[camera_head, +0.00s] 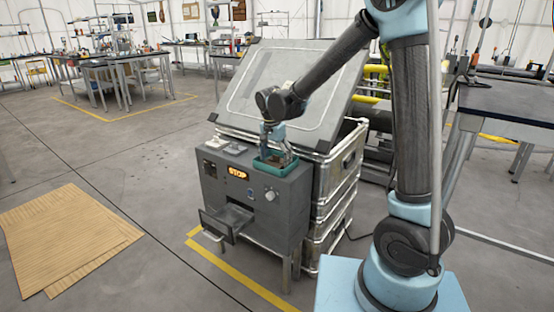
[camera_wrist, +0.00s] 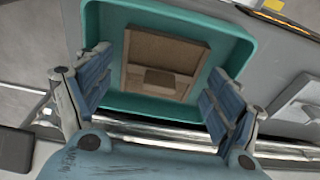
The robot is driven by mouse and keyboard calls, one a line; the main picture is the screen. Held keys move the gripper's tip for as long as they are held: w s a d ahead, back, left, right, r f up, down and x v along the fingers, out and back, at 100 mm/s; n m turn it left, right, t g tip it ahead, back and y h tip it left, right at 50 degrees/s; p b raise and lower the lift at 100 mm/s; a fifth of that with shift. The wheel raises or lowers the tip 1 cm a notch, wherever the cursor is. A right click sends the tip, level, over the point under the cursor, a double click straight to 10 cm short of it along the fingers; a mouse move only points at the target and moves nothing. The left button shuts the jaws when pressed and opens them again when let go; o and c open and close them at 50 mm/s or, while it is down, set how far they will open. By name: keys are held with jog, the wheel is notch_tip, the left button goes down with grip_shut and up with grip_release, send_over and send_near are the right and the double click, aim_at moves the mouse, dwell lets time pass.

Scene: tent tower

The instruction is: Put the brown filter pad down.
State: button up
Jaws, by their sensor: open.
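The brown filter pad (camera_wrist: 152,52) lies inside a teal tray (camera_wrist: 237,22) in the wrist view. It is squarish, with a smaller raised block in its middle. My gripper (camera_wrist: 158,72) is open, with one blue-grey finger on each side of the pad. Gaps show between the fingers and the pad, and nothing is held. In the head view my gripper (camera_head: 277,142) points down over the teal tray (camera_head: 266,170) on top of a grey machine (camera_head: 228,187). The pad is too small and hidden to make out clearly there.
The machine has a lit STOP sign (camera_head: 237,173), a knob and an open drawer (camera_head: 225,221) in front. A large tilted panel (camera_head: 285,85) and stacked metal cases (camera_head: 337,195) stand right behind it. Brown sheets (camera_head: 65,235) lie on the left floor.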

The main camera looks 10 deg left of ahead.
aim_at(273, 164)
jog(key=shift+r, duration=0.1)
notch_tip(273, 164, up, 12)
jog(key=s, duration=0.2)
jog(key=s+d+r+n, duration=0.1)
jog(key=d, duration=1.4)
jog(key=s+d+f+n, duration=0.1)
jog(key=s+d+f, duration=0.2)
jog(key=s+d, duration=0.5)
jog(key=s+d+f+n, duration=0.1)
jog(key=s+d+f, duration=0.25)
jog(key=d, duration=0.85)
jog(key=s+d+f+n, duration=0.1)
jog(key=s+d+f, duration=0.5)
jog(key=s, duration=0.3)
jog(key=shift+f+n+t+y, duration=0.3)
jog(key=shift+f, duration=0.05)
jog(key=shift+w+a, duration=0.1)
